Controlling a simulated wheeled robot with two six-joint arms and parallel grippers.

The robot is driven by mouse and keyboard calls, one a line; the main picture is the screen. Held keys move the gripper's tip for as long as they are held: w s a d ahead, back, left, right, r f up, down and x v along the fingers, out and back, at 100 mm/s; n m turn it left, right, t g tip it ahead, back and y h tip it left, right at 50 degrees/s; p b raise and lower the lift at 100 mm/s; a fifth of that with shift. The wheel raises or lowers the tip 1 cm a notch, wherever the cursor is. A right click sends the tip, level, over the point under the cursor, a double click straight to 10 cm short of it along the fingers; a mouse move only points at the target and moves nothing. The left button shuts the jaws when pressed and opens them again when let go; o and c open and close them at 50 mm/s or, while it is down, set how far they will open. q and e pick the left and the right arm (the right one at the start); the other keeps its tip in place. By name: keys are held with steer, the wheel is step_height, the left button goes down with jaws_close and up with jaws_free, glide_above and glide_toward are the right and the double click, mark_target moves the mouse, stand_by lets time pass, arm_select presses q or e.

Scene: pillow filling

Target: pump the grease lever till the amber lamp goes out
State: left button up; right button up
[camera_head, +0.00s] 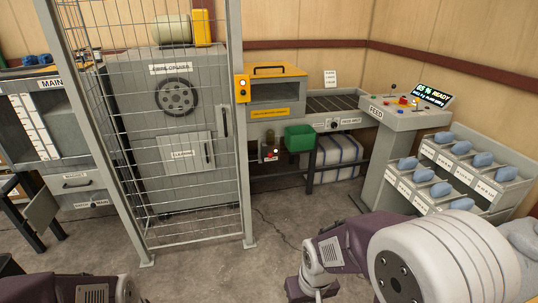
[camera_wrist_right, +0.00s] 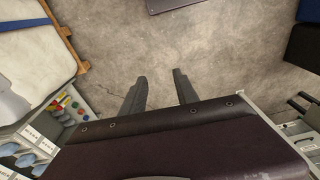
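A small unit with red parts (camera_head: 270,152) sits low under the yellow-topped machine (camera_head: 275,90), left of the green bin; I cannot make out a lever on it for certain. A yellow box (camera_head: 242,88) with a small pale round light is on the cage's right post; whether that is the amber lamp or lit, I cannot tell. In the right wrist view my right gripper (camera_wrist_right: 159,75) has its two fingers apart with nothing between them, over bare floor. Only part of my left arm shows at the bottom left of the head view; its gripper is out of frame.
A wire mesh cage door (camera_head: 180,215) stands before the grey opener cabinet (camera_head: 225,165). A green bin (camera_head: 299,138) hangs at the machine's front. The FEED console (camera_head: 395,118) and a rack of blue items (camera_head: 430,200) stand at right. Concrete floor is clear in the middle.

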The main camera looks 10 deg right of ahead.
jaws_close()
stand_by(1.9)
